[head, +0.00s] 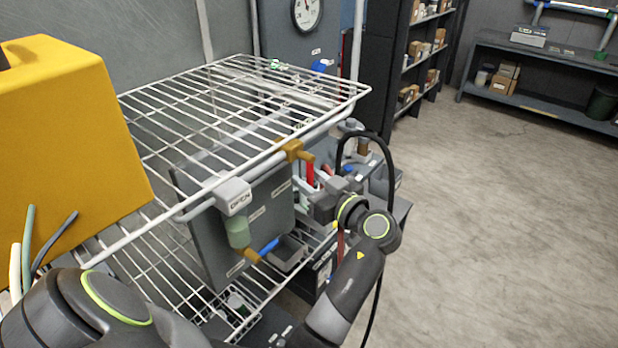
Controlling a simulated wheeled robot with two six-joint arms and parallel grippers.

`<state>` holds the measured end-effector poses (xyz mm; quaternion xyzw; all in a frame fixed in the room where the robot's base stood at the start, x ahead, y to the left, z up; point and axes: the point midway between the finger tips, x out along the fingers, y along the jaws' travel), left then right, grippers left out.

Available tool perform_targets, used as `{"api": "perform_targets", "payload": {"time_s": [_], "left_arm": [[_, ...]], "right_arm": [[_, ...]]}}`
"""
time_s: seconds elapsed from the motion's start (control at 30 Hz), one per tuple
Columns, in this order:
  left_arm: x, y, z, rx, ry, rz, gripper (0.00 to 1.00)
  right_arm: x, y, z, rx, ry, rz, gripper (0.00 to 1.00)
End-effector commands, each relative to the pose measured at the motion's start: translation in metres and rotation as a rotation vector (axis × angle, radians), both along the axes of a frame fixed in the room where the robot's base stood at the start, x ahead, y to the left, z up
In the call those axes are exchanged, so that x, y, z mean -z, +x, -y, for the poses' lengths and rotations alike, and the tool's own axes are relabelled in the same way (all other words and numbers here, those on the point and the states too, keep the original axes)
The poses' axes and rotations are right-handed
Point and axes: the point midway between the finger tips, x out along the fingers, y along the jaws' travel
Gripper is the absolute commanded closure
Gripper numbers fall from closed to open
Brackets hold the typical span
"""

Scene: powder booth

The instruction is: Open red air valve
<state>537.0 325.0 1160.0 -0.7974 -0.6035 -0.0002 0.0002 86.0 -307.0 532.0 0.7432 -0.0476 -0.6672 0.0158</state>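A red valve handle (310,171) hangs roughly upright below a brass valve body (293,150) on the pipe at the front edge of the wire rack. A blue handle (269,246) sits lower left on another brass fitting (250,255), below a white block labelled OPEN (233,195). My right gripper is not in view.
The white wire rack (245,90) spans the left and middle. A grey panel (220,235) stands beneath its top shelf. A yellow box (70,130) fills the upper left. Shelving (385,70) and a bench (540,75) stand behind. The floor (500,220) at right is clear.

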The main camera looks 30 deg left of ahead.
Motion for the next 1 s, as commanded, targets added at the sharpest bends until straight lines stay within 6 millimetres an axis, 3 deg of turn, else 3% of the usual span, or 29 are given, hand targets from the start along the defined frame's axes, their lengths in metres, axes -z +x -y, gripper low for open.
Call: {"api": "perform_targets", "payload": {"time_s": [0.03, 0.27, 0.73, 1.0], "left_arm": [[0.0001, 0.0000, 0.0000, 0.000, 0.000, 0.000, 0.72], [-0.0001, 0.0000, -0.0001, 0.000, 0.000, 0.000, 1.00], [-0.0008, -0.0007, -0.0003, 0.000, 0.003, -0.031, 1.00], [-0.0028, -0.0018, -0.0007, 0.000, 0.015, -0.182, 1.00]], "right_arm": [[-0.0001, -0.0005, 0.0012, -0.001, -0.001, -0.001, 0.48], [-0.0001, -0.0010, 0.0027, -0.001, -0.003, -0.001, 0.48], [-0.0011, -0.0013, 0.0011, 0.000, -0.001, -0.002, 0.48], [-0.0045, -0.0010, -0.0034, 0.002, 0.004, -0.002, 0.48]]}}
